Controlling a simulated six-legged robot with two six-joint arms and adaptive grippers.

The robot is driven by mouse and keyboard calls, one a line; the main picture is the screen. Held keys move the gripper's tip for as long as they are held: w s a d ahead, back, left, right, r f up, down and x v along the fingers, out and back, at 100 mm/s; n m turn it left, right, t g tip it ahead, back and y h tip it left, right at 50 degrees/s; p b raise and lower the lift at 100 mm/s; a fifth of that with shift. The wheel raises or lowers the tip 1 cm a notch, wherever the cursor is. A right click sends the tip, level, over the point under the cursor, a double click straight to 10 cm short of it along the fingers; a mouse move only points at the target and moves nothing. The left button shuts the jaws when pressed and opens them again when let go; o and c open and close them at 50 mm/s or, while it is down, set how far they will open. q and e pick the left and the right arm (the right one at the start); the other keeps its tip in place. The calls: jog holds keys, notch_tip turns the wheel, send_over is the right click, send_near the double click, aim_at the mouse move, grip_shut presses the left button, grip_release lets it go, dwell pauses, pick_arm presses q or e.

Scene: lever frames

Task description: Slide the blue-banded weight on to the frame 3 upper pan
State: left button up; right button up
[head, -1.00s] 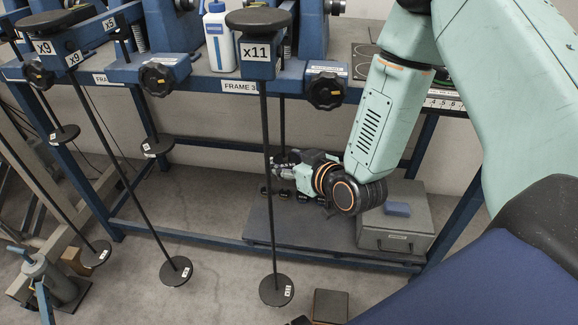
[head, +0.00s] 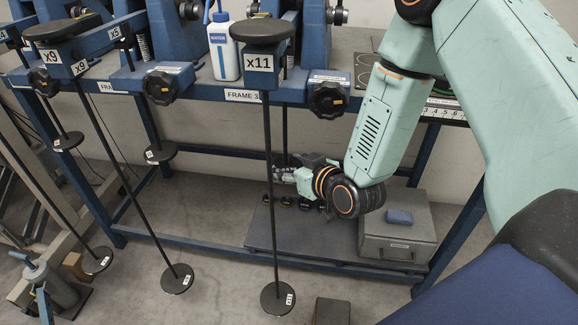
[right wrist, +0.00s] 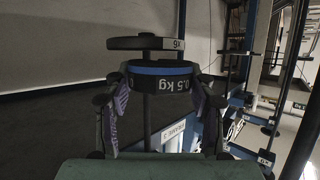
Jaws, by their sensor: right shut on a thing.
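My right gripper (head: 282,166) reaches in under the bench behind the x11 rod; it also shows in the right wrist view (right wrist: 157,92). It is shut on the blue-banded weight (right wrist: 160,78), marked 0.5 kg, one finger on each side. The right wrist view is upside down. The frame 3 upper pan (right wrist: 136,43) is a dark disc just past the weight, with a small gap between them. The pan's rod (right wrist: 146,112) lines up with the weight; whether it sits fully in the slot I cannot tell. My left gripper is out of view.
The frame 3 lower pan (head: 277,298) hangs on a long rod in front of my right gripper. Several dark weights (head: 304,205) stand on a low grey platform (head: 300,234). A grey case (head: 398,232) with a blue block on top is to the right.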

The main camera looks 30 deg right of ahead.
aim_at(286, 158)
jog(key=shift+w+d, duration=0.3)
jog(key=shift+w, duration=0.65)
jog(key=shift+w+d, duration=0.3)
jog(key=shift+w, duration=0.65)
dwell(0.5)
jog(key=shift+f, duration=0.4)
dwell(0.6)
jog(key=o, duration=1.4)
jog(key=shift+o, duration=0.2)
jog(key=shift+s, duration=0.1)
jog(key=shift+p+v, duration=2.6)
jog(key=shift+v, duration=0.9)
jog(key=shift+f, duration=0.1)
